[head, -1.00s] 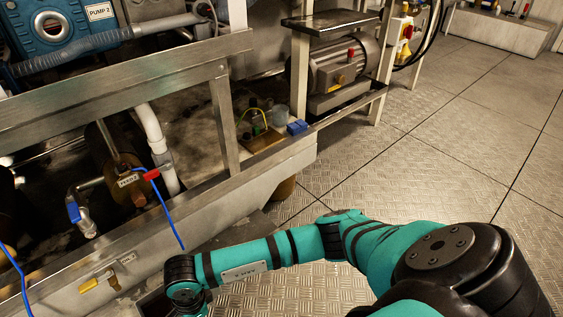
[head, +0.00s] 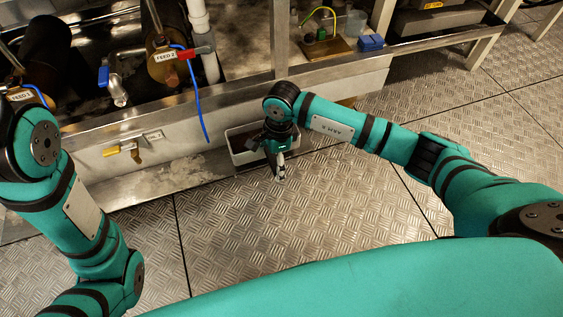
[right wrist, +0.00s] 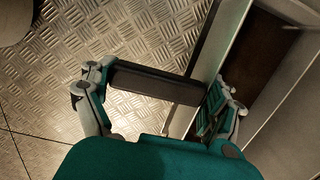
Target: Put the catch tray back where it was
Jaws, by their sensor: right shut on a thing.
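The catch tray (head: 232,152) is a pale, open box with a brownish inside, low against the front of the steel frame in the head view. My right gripper (head: 280,174) points down at its right end and partly covers it. In the right wrist view, the tray's pale wall (right wrist: 222,48) runs along the right. A dark bar (right wrist: 155,83) lies between the fingers of my right gripper (right wrist: 158,100), which is shut on the tray, apparently by this bar. I cannot tell whether the tray is lifted. My left arm shows at the left; its gripper is out of view.
The steel frame's long rail (head: 180,112) runs above the tray. A yellow-handled valve (head: 124,150) sticks out left of it, above a low ledge (head: 165,182). The checker-plate floor (head: 240,225) in front is clear.

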